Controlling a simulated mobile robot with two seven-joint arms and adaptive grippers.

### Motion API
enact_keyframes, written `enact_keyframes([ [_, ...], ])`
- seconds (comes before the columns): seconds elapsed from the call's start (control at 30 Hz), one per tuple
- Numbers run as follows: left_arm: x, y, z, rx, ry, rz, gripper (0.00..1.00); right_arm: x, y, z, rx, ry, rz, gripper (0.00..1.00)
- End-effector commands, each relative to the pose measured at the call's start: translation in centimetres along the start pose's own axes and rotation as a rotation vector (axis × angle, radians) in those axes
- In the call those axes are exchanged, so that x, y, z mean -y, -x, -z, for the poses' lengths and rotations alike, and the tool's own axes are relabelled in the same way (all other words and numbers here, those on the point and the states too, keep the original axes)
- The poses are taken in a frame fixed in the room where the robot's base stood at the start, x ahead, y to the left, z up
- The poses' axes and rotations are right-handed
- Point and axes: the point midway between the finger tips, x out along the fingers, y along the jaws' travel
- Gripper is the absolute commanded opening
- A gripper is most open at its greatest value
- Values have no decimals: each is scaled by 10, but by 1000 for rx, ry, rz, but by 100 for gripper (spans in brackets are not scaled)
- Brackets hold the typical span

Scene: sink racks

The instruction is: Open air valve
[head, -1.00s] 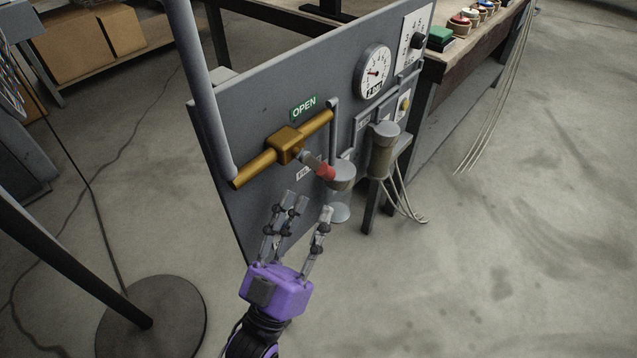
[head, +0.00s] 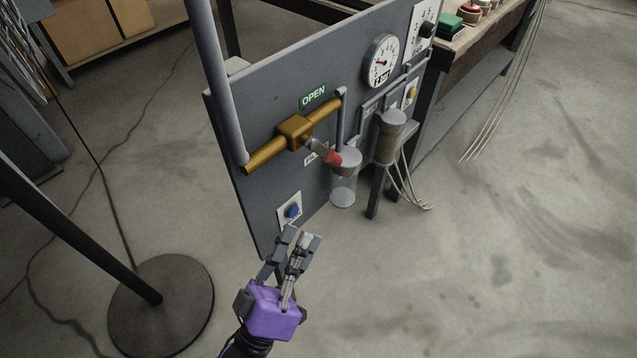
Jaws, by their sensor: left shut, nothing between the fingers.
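A brass air valve (head: 295,132) sits on a pipe across the grey upright panel (head: 235,105). Its lever (head: 326,153) has a red tip and slants down to the right. A green OPEN label (head: 313,96) is above the valve, and a second label below it is partly hidden by the lever. My left gripper (head: 303,236), with a purple body, is below the valve and in front of the panel's lower part. Its fingers are together and empty, apart from the lever. My right gripper is not in view.
A blue knob (head: 292,211) on a white plate is low on the panel, just above my fingertips. A clear-bowled filter (head: 343,188) hangs right of the lever. A gauge (head: 382,61) is at upper right. A round stand base (head: 161,305) is on the left floor.

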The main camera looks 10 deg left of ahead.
Motion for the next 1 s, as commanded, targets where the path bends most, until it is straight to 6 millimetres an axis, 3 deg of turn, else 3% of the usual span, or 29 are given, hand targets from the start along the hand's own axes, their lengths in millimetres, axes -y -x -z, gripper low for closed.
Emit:
enact_keyframes([
  [0.2, 4, 22, 0, -16, 603, -1, 0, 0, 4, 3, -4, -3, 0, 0],
  [0.4, 4, 26, 4, -39, 907, -20, 0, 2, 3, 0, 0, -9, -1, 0],
  [0.67, 3, 7, 6, -43, 968, -28, 0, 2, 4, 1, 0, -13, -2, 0],
  [1.0, 3, -65, 10, -43, 964, -29, 0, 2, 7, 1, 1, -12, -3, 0],
])
